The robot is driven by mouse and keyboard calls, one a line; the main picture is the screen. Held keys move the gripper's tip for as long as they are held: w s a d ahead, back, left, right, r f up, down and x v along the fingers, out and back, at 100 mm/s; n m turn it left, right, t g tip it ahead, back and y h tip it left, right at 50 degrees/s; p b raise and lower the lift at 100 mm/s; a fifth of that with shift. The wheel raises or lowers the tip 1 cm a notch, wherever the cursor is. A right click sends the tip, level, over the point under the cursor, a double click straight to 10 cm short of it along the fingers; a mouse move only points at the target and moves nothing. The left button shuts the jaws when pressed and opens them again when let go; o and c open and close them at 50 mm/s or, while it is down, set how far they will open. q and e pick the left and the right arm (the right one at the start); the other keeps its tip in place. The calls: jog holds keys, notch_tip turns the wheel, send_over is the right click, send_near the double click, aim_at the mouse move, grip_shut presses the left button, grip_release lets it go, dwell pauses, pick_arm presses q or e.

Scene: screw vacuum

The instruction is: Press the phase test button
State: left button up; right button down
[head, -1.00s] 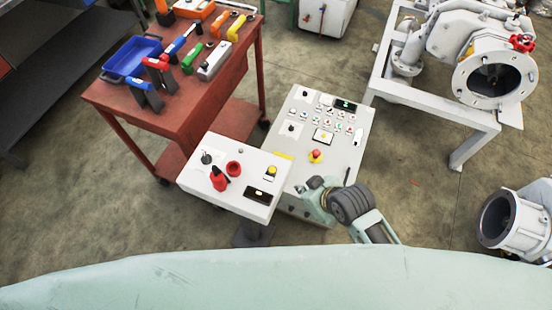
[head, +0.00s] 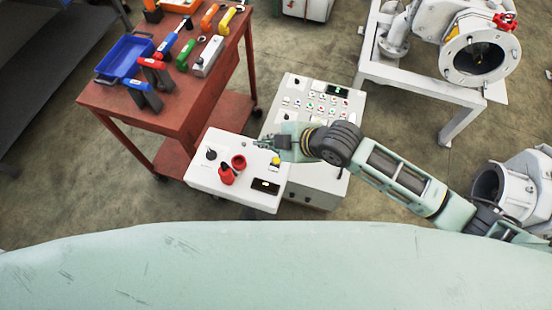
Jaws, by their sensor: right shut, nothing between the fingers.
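A small white control box (head: 235,196) stands in the middle. It bears a yellow button (head: 275,162), a black knob (head: 211,154), a red plug-like part (head: 226,175), a red round socket (head: 239,162) and a dark display (head: 265,187). No label can be read, so I cannot tell which part is the phase test button. My right gripper (head: 262,142) is shut and empty over the box's far right edge, just beyond the yellow button in the picture. I cannot tell whether it touches anything. My left gripper is not in view.
A larger grey control panel (head: 296,88) with several buttons stands behind, partly hidden by my right arm. A red-brown tool table (head: 172,118) holds a blue tray (head: 128,58) and tools. White pump machinery (head: 445,92) stands at the right. Open floor lies between.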

jog(key=shift+d+f, duration=0.15)
jog(key=b, duration=0.8)
send_over(276, 161)
jog(key=s+a, duration=0.1)
jog(key=f, duration=0.7)
jog(key=shift+a+f, duration=0.2)
jog(key=shift+f, duration=0.6)
jog(key=shift+f, duration=0.1)
jog(key=shift+f, duration=0.3)
jog(key=shift+f+b, duration=0.35)
jog(key=shift+f, duration=0.1)
dwell(0.5)
dwell(0.3)
jog(key=shift+r+p, duration=0.85)
jog(key=shift+p, duration=0.15)
